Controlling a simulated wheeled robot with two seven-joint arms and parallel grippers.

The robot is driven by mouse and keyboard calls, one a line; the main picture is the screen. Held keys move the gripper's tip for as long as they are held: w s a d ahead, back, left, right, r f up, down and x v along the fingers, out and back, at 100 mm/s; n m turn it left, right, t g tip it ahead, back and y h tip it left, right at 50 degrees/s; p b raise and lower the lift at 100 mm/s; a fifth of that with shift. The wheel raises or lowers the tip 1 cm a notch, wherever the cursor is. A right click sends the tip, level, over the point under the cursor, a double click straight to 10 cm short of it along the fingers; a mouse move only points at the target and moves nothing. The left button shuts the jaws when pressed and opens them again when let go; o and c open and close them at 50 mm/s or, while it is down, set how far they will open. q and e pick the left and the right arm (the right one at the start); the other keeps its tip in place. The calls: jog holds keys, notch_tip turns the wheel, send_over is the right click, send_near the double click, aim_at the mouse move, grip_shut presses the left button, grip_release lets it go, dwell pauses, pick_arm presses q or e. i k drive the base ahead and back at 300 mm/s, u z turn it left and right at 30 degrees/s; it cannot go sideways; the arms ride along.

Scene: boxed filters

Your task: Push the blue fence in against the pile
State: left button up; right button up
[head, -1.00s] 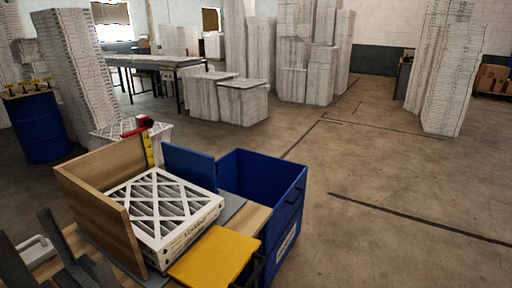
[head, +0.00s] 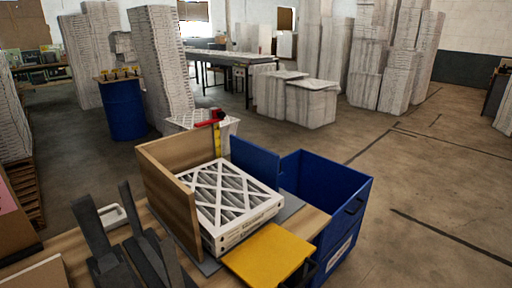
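The blue fence (head: 256,160) stands upright behind the right part of the filter pile in the head view. The pile (head: 235,198) is a short stack of white-framed pleated filters lying flat on a grey plate (head: 290,208). A tall wooden fence (head: 172,205) stands along the pile's left side. The pile hides the foot of the blue fence, so I cannot tell whether they touch.
A blue bin (head: 347,220) stands right of the pile. A yellow pad (head: 262,257) lies in front. A red tape measure (head: 209,118) with yellow tape is behind. Open floor lies right.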

aim_at(264, 165)
jog(key=z, duration=1.75)
jog(key=i, duration=2)
jog(key=u, duration=3.7)
jog(key=i, duration=0.5)
jog(key=z, duration=0.05)
